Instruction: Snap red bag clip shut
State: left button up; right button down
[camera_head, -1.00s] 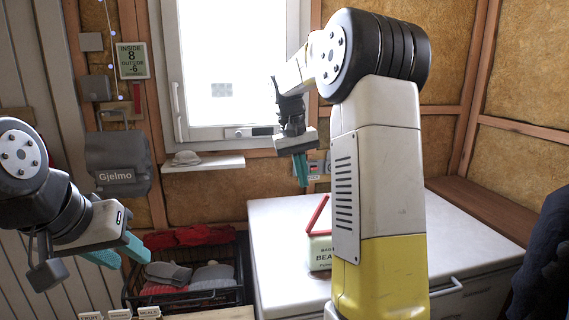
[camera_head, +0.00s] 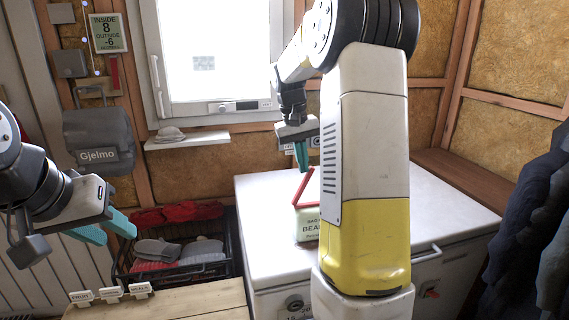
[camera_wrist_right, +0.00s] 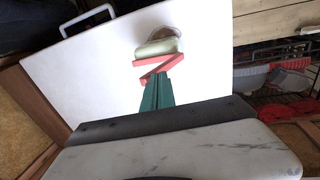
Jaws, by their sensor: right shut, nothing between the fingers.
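The red bag clip (camera_head: 305,188) sits on top of a pale green bag (camera_head: 308,226) on the white chest. Its two red arms spread in an open V in the head view. In the right wrist view the clip (camera_wrist_right: 158,66) shows as a bent red strip in front of the bag (camera_wrist_right: 158,46). My right gripper (camera_head: 302,168) has its teal fingers together, empty, pointing down at the clip's upper end. In the right wrist view its fingertips (camera_wrist_right: 157,80) overlap the clip's near edge; I cannot tell whether they touch. My left gripper (camera_head: 112,232) is open and empty, far left.
The white chest (camera_head: 265,195) has free room around the bag. A dark crate (camera_head: 222,268) with gloves and red cloth stands left of it. A wooden table (camera_head: 190,302) with small labels is in front. A window sill (camera_head: 187,141) lies behind; dark clothing hangs right.

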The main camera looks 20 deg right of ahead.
jog(key=shift+d+y, duration=0.3)
jog(key=shift+d, duration=0.2)
jog(key=d+f+t+y, duration=0.1)
jog(key=d+f+y, duration=0.7)
jog(key=y, duration=0.3)
jog(key=shift+s+d, duration=0.45)
jog(key=shift+d, duration=0.25)
jog(key=shift+f, duration=0.1)
